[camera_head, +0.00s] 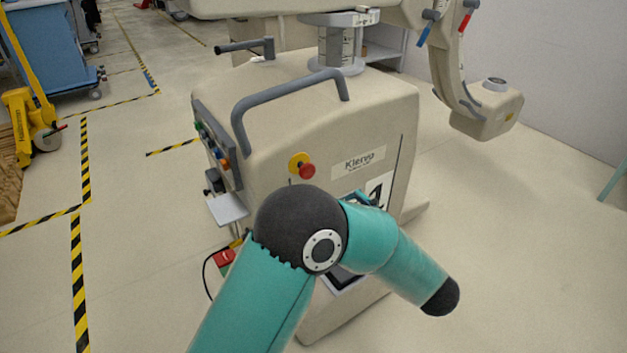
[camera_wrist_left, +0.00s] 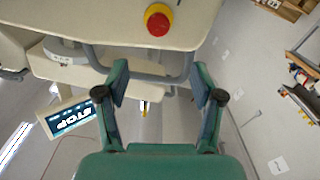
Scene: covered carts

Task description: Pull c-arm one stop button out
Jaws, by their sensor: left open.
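The c-arm one stop button is a red mushroom knob (camera_head: 307,172) on a yellow round base (camera_head: 297,160), on the front face of the beige c-arm cart (camera_head: 350,105). In the left wrist view the red knob (camera_wrist_left: 158,24) is at the top, above and beyond the fingertips. I cannot tell whether it is pressed in or out. My left gripper (camera_wrist_left: 160,80) is open and empty, its two fingers spread apart, not touching the knob. In the head view my left arm crosses low in front of the cart and mostly hides that gripper. My right gripper is not in view.
A grey handle (camera_head: 290,95) curves over the cart top. A side panel with coloured buttons (camera_head: 212,142) and a small shelf (camera_head: 227,208) are on its left. The c-arm head (camera_head: 487,108) hangs at right. A yellow hoist (camera_head: 30,115) stands far left. Floor at right is clear.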

